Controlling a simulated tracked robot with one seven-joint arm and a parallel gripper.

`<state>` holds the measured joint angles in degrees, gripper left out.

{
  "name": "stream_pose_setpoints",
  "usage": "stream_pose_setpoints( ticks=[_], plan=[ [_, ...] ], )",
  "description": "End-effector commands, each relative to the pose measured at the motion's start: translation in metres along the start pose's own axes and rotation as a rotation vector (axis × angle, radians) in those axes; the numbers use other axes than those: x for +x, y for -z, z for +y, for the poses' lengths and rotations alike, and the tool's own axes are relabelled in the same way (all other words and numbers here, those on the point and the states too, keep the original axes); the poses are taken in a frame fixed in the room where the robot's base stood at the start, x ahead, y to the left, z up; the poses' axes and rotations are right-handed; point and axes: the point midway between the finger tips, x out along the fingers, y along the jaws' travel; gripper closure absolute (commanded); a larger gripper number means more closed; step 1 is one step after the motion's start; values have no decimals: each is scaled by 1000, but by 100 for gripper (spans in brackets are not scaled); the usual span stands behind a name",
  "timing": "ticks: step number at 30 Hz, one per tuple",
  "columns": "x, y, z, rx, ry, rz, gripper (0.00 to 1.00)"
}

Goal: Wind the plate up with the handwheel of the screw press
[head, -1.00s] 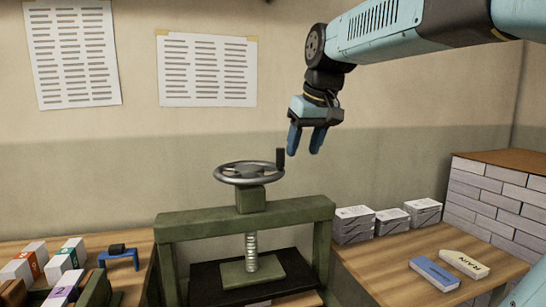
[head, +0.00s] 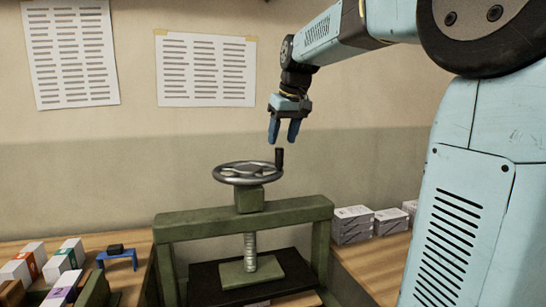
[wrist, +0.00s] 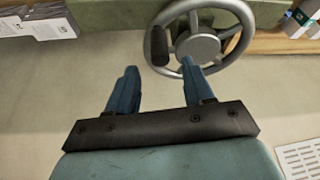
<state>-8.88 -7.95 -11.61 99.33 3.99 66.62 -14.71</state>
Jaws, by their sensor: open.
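The handwheel (head: 247,174) is a grey metal wheel lying flat on top of the green screw press (head: 190,220). Its black upright handle (head: 279,158) stands at the right side of the rim. The green plate (head: 251,271) hangs low on the threaded screw (head: 250,247), over a dark bed. My gripper (head: 283,137) is open and empty, fingers down, just above the handle and apart from it. In the wrist view the handle (wrist: 159,46) shows beyond the fingers and between their lines, with the wheel (wrist: 224,67) to the right, partly behind one finger.
White paper stacks (head: 352,224) stand on the right table, partly hidden by my arm. On the left table are several labelled boxes (head: 31,256) and a blue stand (head: 120,258). The wall behind carries two printed sheets.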

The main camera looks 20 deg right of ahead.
Motion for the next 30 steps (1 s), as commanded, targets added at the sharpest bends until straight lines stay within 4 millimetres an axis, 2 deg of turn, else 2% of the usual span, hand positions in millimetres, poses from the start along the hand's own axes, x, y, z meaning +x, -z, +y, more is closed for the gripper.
stream_pose_setpoints(
  ticks=[6,12,17,25,30],
  plan=[
    [38,0,-1,0,1,-3,48],
    [61,0,-1,-1,1,-2,48],
    [69,0,-1,-1,0,0,48],
    [70,0,-1,-1,0,0,48],
    [70,0,-1,-1,0,0,63]
  ],
)
